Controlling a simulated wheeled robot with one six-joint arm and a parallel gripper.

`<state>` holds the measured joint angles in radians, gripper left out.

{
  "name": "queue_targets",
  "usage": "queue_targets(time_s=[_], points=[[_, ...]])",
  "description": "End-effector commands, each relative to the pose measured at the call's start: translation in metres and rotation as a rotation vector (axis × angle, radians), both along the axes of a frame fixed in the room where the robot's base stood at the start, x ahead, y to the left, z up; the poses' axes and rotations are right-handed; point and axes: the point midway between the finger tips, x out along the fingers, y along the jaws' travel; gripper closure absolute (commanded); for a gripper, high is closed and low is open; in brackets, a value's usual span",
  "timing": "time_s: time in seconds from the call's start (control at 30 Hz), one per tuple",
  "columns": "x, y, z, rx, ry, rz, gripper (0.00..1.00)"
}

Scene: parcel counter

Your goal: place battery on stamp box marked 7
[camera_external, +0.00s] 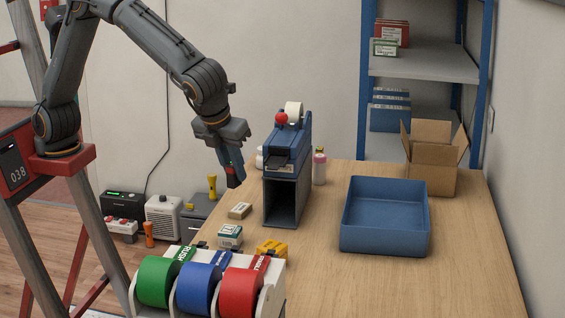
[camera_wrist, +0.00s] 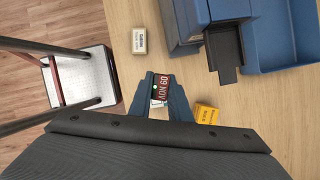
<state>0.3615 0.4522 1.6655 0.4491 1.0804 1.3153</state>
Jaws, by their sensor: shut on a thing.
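My gripper (camera_external: 235,178) hangs fingers down left of the blue machine, above the counter's left edge. It is shut on a dark block with a red, lettered face and a green dot, the battery (camera_wrist: 162,88). The battery is clear of the counter. A small white-and-green box (camera_external: 230,236) stands on the counter below and in front of the gripper; in the wrist view it is mostly hidden behind the battery. A cream box (camera_external: 240,210) lies farther back, and it also shows in the wrist view (camera_wrist: 139,41). I cannot read a 7 on either box.
A yellow box (camera_external: 272,248) stands right of the white-and-green one. The tall blue machine (camera_external: 282,160) is close right of my gripper. Green, blue and red tape rolls (camera_external: 200,288) stand in front. A blue tray (camera_external: 385,242) and an open carton (camera_external: 430,172) are at right.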

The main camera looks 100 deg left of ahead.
Motion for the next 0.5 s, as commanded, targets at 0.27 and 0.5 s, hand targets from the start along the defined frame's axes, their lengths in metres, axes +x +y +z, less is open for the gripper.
queue_targets(time_s=[0.27, 0.5], points=[[-0.005, -0.038, -0.005, 0.002, 0.004, -0.061, 1.0], [-0.005, -0.038, -0.045, 0.0, 0.004, -0.061, 1.0]])
